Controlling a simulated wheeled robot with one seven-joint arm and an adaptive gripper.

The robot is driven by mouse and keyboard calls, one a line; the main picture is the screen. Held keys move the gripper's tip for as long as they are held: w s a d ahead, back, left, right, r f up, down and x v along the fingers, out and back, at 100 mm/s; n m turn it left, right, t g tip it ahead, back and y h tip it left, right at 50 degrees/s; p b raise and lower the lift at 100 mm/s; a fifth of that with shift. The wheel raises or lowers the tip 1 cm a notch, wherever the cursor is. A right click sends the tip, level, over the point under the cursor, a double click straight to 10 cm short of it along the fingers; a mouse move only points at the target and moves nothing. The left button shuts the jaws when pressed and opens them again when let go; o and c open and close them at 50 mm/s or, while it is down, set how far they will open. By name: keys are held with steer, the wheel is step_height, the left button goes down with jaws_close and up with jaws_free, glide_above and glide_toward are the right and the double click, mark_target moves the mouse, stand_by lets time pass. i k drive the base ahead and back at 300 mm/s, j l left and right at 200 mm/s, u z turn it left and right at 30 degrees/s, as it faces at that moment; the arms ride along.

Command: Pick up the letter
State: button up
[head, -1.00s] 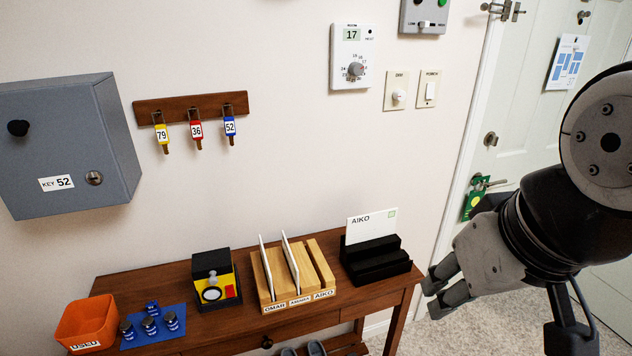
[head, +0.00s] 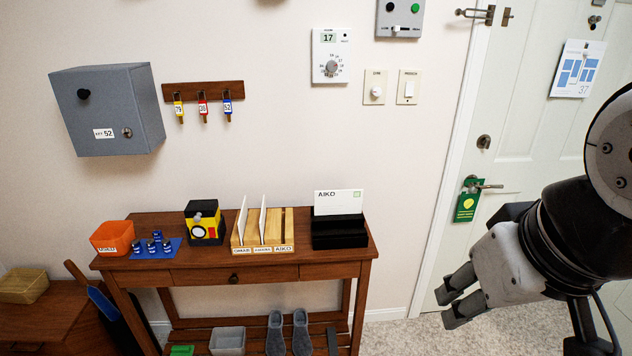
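The letter (head: 338,202) is a white envelope marked "AIKO" with a small green stamp. It stands upright in a black stepped holder (head: 339,236) at the right end of the wooden console table (head: 206,264). My gripper (head: 447,304) is at the lower right, to the right of the table and apart from the letter.
Left of the holder is a wooden sorter (head: 283,226) with two white cards upright in it. A yellow-black box (head: 205,223), small blue jars (head: 157,244) and an orange bin (head: 113,238) stand further left. The door (head: 522,130) is at right.

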mark_target(333, 201)
steer(key=i+l+u, duration=0.1)
steer(key=l+u, duration=0.2)
steer(key=l, duration=0.6)
steer(key=l+u, duration=0.3)
steer(key=l, duration=0.6)
steer(key=i+l+u, duration=0.3)
steer(key=i+l, duration=0.2)
steer(key=l, duration=0.2)
steer(key=i+l+u, duration=0.15)
steer(key=l, duration=0.25)
steer(key=i+l+u, duration=0.15)
steer(key=l, duration=0.25)
steer(key=i+l, duration=0.7)
steer(key=u, duration=0.05)
